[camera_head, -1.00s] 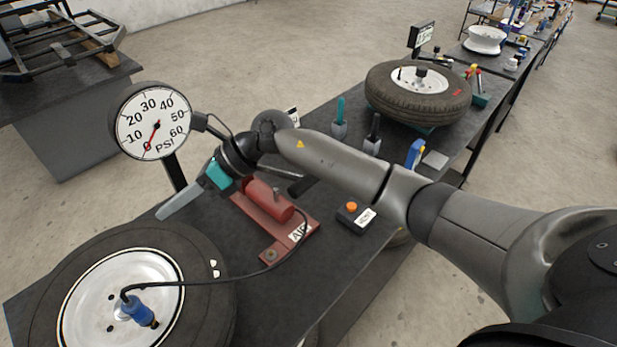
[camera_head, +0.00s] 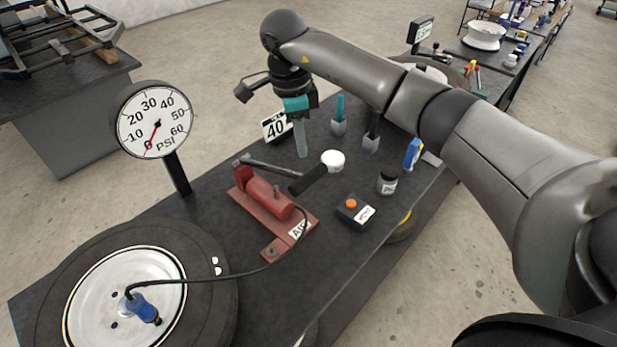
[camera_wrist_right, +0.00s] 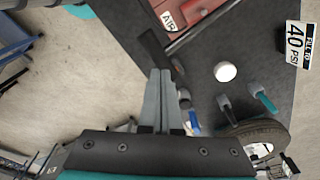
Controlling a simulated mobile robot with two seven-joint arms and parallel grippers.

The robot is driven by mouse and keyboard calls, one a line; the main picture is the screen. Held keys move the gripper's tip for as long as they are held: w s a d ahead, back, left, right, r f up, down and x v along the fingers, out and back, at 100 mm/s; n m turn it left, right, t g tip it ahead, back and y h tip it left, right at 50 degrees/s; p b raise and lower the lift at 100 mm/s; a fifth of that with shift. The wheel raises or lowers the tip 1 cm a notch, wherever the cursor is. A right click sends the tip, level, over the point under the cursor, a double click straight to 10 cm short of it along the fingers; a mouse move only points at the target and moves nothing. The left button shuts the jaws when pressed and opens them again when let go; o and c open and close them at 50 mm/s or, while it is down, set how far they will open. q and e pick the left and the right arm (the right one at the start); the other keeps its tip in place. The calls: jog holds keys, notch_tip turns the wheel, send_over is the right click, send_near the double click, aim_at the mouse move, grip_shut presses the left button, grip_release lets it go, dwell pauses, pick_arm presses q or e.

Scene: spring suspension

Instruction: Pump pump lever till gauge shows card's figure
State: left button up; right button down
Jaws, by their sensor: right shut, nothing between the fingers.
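The red pump (camera_head: 268,205) stands on the black bench. Its lever (camera_head: 308,179) has a black grip and lies at a low slant, pointing right. The gauge (camera_head: 155,112) is at the left on a post, its red needle at about 0 PSI. The card (camera_head: 275,128) reads 40 and stands behind the pump; in the right wrist view the card (camera_wrist_right: 297,44) reads 40 PSI. My right gripper (camera_head: 303,154) is shut and empty, fingers down, between card and lever. In the right wrist view the lever grip (camera_wrist_right: 155,50) appears just past the fingertips (camera_wrist_right: 160,72). My left gripper is not seen.
A tyre (camera_head: 215,295) lies front left, joined to the pump by a black hose (camera_head: 215,282). Right of the lever are a white-topped jar (camera_head: 333,160), a dark jar (camera_head: 388,183) and an orange-button box (camera_head: 354,211). Tools stand in holders (camera_head: 338,128) behind.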

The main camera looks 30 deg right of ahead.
aim_at(303, 176)
jog(key=f+b, duration=0.1)
jog(key=f, duration=0.1)
jog(key=f+b, duration=0.4)
jog(key=f, duration=0.1)
jog(key=shift+s+d, duration=0.1)
jog(key=shift+d, duration=0.2)
jog(key=shift+f, duration=0.1)
dwell(0.3)
notch_tip(303, 176, down, 4)
jog(key=b, duration=0.3)
jog(key=shift+f, duration=0.2)
jog(key=shift+r, duration=0.1)
jog(key=shift+a, duration=0.1)
